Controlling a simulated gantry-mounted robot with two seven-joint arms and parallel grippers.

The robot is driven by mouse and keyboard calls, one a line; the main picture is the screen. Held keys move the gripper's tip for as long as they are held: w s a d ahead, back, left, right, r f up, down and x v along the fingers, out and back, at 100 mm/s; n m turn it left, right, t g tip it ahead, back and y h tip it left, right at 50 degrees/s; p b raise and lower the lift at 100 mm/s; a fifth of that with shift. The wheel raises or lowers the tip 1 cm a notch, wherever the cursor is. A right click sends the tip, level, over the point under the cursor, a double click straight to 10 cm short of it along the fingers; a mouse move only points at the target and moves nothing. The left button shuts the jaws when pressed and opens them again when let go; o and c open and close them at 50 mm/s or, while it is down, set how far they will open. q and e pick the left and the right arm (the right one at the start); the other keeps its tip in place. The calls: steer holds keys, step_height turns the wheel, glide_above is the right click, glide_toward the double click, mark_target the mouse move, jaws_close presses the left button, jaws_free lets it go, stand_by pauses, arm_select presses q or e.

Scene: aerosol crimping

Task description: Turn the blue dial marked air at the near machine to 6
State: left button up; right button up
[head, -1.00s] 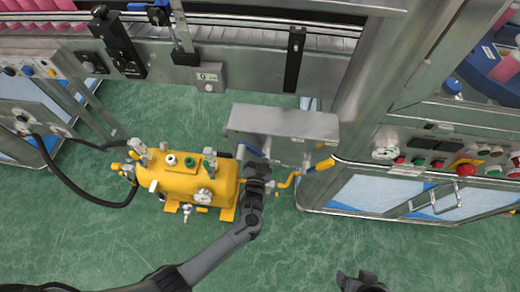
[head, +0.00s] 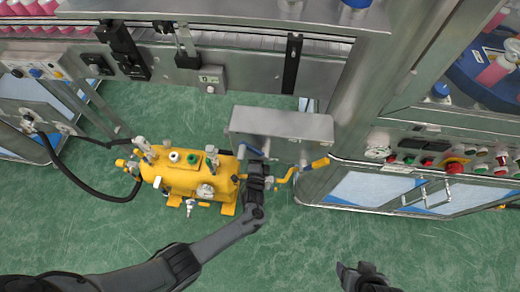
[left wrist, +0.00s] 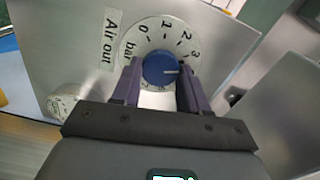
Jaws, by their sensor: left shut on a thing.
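The blue dial (left wrist: 160,69) sits on a round white scale (left wrist: 146,45) labelled "Air out" and "bar" in the left wrist view. The numbers 0, 1, 2 and 3 are readable; the lower part of the scale is largely hidden by my fingers. The dial's white mark points right, to just past 3. My left gripper (left wrist: 155,88) is shut on the dial, one finger on each side. In the head view my left gripper (head: 257,172) is at the near side of the grey box (head: 280,123), and the dial is hidden. My right gripper (head: 357,270) is low, away from the machines.
A yellow tank unit (head: 180,178) with valves stands left of my left gripper. A yellow-handled valve (head: 318,163) is close on its right. The right machine's control panel (head: 440,155) lies beyond. Green floor (head: 290,235) is clear in front.

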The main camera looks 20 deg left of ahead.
arm_select(q)
steer(key=shift+a+f+m+p, duration=0.1)
steer(key=shift+m+p, duration=0.75)
steer(key=shift+m, duration=7.95)
steer(key=o, duration=1.1)
steer(key=shift+c, duration=0.2)
steer(key=shift+s, duration=0.1)
